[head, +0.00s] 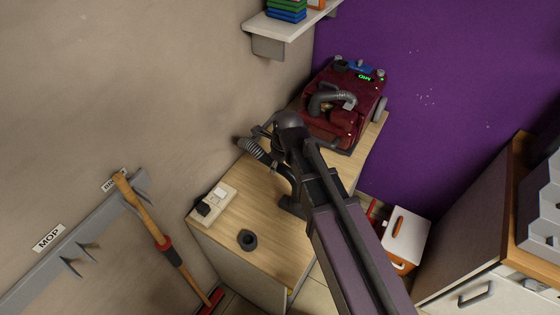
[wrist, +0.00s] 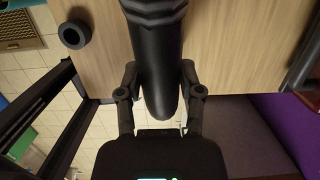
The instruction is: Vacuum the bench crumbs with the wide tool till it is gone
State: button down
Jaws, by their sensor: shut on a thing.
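The dark red vacuum (head: 345,108) stands at the far end of the wooden bench (head: 235,263), with a lit green display and a grey hose on top. In the wrist view my gripper (wrist: 160,76) is shut on a thick black tube (wrist: 157,45). In the head view my arm hides most of the gripper. A ribbed grey hose (head: 253,149) shows left of my arm, and a flat dark piece (head: 291,206) sits low beside it; I cannot tell if this is the wide tool. I make out no crumbs on the visible bench top.
A black ring (head: 248,240) lies on the near bench top and shows in the wrist view (wrist: 74,34). A socket box (head: 213,203) with a black plug is at the left edge. A broom (head: 165,245) hangs left. A white and orange box (head: 405,240) stands right.

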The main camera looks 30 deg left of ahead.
jog(key=shift+s, duration=1.35)
jog(key=shift+s+a, duration=0.15)
jog(key=shift+s, duration=0.9)
notch_tip(320, 180, up, 8)
jog(key=p, duration=0.8)
dwell(0.6)
